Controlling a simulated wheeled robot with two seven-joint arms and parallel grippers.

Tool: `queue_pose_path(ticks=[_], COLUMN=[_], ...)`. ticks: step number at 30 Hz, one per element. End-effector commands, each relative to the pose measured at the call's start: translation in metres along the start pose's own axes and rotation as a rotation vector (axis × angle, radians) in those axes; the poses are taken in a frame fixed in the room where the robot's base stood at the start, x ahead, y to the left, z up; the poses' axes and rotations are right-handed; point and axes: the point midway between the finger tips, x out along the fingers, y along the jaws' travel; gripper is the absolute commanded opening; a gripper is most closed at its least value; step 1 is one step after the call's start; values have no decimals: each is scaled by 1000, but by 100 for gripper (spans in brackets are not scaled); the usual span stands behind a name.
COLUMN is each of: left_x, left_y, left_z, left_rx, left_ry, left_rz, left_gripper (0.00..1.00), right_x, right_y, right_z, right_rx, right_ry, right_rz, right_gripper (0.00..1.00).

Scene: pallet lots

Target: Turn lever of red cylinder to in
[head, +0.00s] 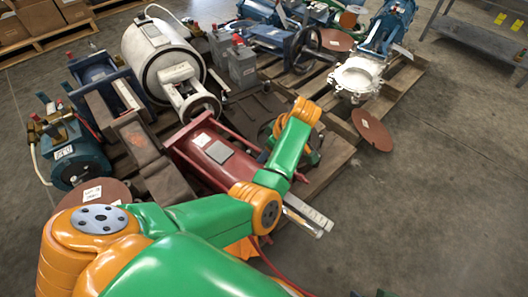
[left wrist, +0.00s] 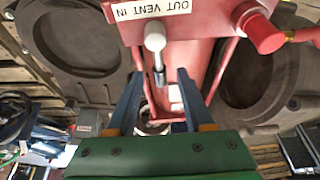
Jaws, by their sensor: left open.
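The red cylinder (head: 215,155) lies on the pallet in the head view, partly behind my left arm. In the left wrist view its red end block (left wrist: 190,18) carries a white label (left wrist: 152,9) with the words OUT, VENT and IN. A lever with a pale rounded knob (left wrist: 155,37) and a metal shaft stands out below the label. My left gripper (left wrist: 159,76) is open, with its two blue fingers apart on either side of the lever's shaft as seen from the wrist. I cannot tell whether they touch it. The lever is not discernible in the head view. My right gripper is not in view.
A red knob (left wrist: 264,34) sits right of the lever. Dark round-holed plates (left wrist: 75,45) lie beside the cylinder. A white tank (head: 160,50), a blue motor (head: 80,155) and grey boxes (head: 242,65) crowd the pallet (head: 325,180). The floor (head: 450,170) at right is clear.

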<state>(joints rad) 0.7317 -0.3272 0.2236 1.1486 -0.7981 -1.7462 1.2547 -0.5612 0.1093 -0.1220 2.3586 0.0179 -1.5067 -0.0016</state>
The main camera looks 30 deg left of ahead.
Motion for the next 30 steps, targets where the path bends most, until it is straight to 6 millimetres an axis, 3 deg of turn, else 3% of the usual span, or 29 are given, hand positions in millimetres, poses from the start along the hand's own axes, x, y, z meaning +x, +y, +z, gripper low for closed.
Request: queue_pose_path(ticks=[10, 11, 16, 30], left_x=[1, 1, 1, 1], left_y=[0, 0, 0, 0], left_z=[1, 1, 1, 1], left_rx=[0, 0, 0, 0], left_ry=[0, 0, 0, 1], left_rz=[0, -1, -1, -1], left_gripper=[52, 47, 1, 0], right_x=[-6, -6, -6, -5], right_y=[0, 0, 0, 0], right_z=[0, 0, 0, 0], right_rx=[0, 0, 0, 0], right_ry=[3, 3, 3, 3], right_rz=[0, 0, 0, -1], right_gripper=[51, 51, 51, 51])
